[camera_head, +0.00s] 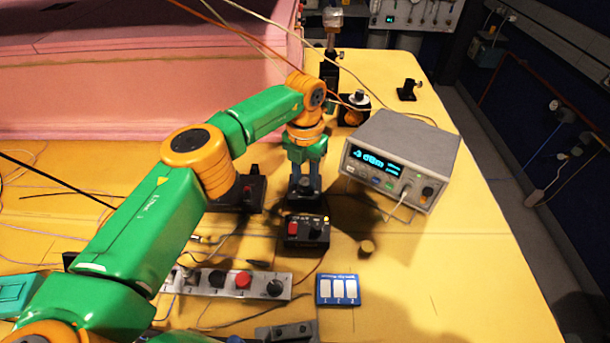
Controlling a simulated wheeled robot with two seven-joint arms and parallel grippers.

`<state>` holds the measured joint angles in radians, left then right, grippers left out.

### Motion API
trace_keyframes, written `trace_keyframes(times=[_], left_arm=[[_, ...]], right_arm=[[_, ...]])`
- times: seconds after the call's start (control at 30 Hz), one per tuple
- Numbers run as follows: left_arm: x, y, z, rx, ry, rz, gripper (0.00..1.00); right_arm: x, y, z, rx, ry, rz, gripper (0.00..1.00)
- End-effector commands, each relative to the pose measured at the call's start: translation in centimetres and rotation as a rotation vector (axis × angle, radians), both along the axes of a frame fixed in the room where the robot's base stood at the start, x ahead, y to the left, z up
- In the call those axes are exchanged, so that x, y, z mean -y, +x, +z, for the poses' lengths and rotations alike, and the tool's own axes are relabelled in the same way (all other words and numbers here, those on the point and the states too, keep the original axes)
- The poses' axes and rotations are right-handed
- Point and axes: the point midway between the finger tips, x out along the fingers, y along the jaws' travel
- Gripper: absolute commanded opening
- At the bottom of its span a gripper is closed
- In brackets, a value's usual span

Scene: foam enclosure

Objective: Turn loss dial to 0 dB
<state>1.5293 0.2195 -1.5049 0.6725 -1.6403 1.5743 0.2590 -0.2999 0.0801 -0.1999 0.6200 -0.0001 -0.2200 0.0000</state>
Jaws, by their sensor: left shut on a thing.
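My left gripper (305,188) points straight down over a small dark box (300,204). It is shut on the loss dial on top of that box; the fingers hide the dial, and its setting cannot be read. A grey meter (405,150) stands to the right of the gripper, turned at an angle. Its lit cyan display (376,160) seems to read about -3 dBm. My right gripper is not in view.
A black box with a red button (307,231) sits just in front of the gripper. A grey strip with several knobs (228,283) and a blue three-switch panel (338,290) lie nearer. Cables cross the yellow table (480,265), which is clear at front right.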

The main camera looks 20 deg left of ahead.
Motion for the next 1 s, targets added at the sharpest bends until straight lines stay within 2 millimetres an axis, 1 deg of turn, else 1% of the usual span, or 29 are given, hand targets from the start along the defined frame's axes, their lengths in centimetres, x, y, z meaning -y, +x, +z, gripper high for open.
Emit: trace_keyframes(times=[0.3, 0.77, 0.8, 0.9, 1.0], left_arm=[[0.01, 0.01, -0.02, 0.0, 0.0, 0.084, 0.0], [0.01, 0.0, -0.03, 0.0, 0.0, 0.096, 0.0], [0.0, 0.0, -0.03, 0.0, 0.0, 0.096, 0.39], [0.0, -0.01, -0.03, 0.0, 0.0, 0.096, 0.64], [0.0, -0.01, -0.02, 0.0, 0.0, 0.095, 0.64]], right_arm=[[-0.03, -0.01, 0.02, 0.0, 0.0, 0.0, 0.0], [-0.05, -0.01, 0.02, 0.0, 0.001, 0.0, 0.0], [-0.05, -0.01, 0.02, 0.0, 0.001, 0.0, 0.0], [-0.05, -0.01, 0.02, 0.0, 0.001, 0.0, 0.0], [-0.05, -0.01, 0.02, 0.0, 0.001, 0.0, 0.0]])
